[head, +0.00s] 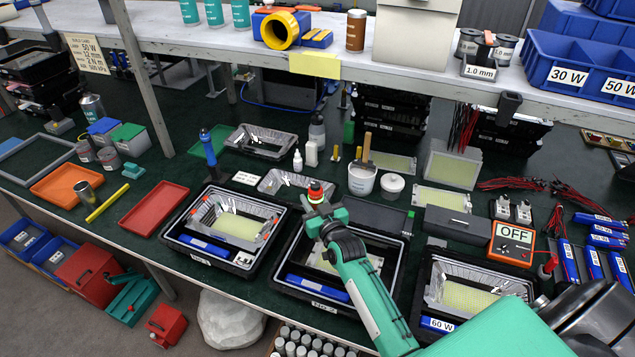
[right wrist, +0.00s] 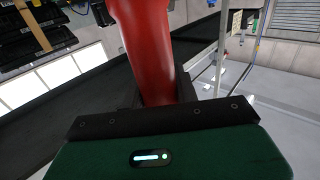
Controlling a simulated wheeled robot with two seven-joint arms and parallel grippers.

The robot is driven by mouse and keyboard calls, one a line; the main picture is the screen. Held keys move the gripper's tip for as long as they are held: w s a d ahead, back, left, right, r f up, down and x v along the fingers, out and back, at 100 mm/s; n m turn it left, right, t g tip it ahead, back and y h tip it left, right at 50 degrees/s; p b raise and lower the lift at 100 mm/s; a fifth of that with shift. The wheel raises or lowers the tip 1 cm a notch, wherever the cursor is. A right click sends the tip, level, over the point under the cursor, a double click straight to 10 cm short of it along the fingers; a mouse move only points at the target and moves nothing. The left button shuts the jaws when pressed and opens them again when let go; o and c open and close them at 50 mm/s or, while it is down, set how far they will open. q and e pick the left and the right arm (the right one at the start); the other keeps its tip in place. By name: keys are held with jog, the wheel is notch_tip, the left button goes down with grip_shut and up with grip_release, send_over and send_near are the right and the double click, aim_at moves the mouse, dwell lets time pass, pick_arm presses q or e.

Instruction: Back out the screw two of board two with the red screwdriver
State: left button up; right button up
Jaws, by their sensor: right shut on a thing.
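My right gripper (head: 320,210) is shut on the red screwdriver (head: 316,188), whose red top stands up above the jaws in the head view. Its thick red handle also fills the middle of the right wrist view (right wrist: 148,50). The gripper is above the back part of the middle black tray, labelled No.2 (head: 325,306). My right arm covers much of that tray, so board two and its screws are mostly hidden. I cannot tell whether the screwdriver's tip touches anything. My left gripper is not in view.
A black tray (head: 172,238) with a housing stands to the left, and another, with a 60 W label (head: 438,324), to the right. Behind are a white tub (head: 362,181) and a loose reflector (head: 283,183). A red tray (head: 153,207) lies farther left. A tester reading OFF (head: 513,240) is at right.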

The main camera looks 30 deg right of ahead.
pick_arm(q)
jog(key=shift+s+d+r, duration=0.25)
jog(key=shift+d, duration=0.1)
pick_arm(e)
jog(key=w+d+h, duration=0.1)
jog(key=w+d, duration=0.2)
jog(key=w, duration=0.2)
jog(key=shift+d+r+m, duration=0.3)
jog(key=shift+d+m, duration=0.1)
pick_arm(q)
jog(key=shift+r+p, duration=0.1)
jog(key=shift+p, duration=0.2)
pick_arm(e)
jog(key=shift+s, duration=0.1)
pick_arm(q)
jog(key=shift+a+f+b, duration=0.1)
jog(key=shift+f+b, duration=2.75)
jog(key=shift+b, duration=0.05)
pick_arm(e)
notch_tip(320, 180, down, 8)
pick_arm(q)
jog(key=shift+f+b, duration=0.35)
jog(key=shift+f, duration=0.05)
pick_arm(e)
jog(key=shift+f, duration=0.6)
